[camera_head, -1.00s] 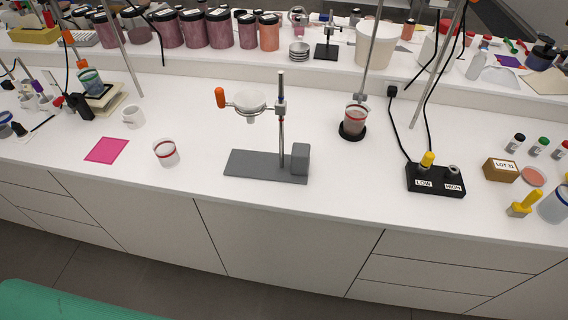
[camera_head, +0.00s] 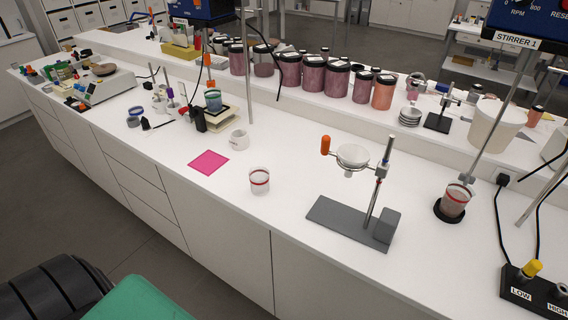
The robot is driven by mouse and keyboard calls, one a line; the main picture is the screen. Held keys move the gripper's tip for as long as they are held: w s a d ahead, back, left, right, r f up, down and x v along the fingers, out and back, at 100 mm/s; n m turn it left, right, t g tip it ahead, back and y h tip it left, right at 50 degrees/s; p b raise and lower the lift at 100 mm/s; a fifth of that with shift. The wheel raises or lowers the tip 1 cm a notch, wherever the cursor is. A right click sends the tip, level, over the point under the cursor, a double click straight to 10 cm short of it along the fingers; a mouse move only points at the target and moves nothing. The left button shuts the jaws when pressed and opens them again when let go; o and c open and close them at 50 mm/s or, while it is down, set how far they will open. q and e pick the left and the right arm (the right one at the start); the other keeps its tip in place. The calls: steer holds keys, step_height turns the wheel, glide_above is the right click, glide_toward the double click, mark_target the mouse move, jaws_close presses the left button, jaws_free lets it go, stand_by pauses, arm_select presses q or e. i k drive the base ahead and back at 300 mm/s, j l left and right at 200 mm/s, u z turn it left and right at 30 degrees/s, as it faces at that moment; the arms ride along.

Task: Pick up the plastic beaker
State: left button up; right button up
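A clear plastic beaker (camera_head: 259,181) with a red band stands upright on the white bench, between the pink sheet and the grey stand. A similar beaker (camera_head: 455,201) with a red band and pinkish contents stands on a black round base at the right, below a rod. Another beaker (camera_head: 213,100) with a teal and dark band sits on a small stack at the back left. Neither of my grippers shows in the view.
A grey stand (camera_head: 350,222) with an orange-handled clamp holds a glass dish right of the beaker. Dark-lidded jars (camera_head: 337,78) line the raised shelf behind. Bench around the beaker is clear.

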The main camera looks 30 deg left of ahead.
mark_target(258, 176)
steer(key=i+j+u, duration=0.1)
steer(key=j, duration=0.35)
steer(key=i+j+u, duration=0.1)
steer(key=j, duration=0.35)
steer(key=i+j, duration=0.15)
steer(key=j, duration=0.3)
steer(key=u, duration=0.05)
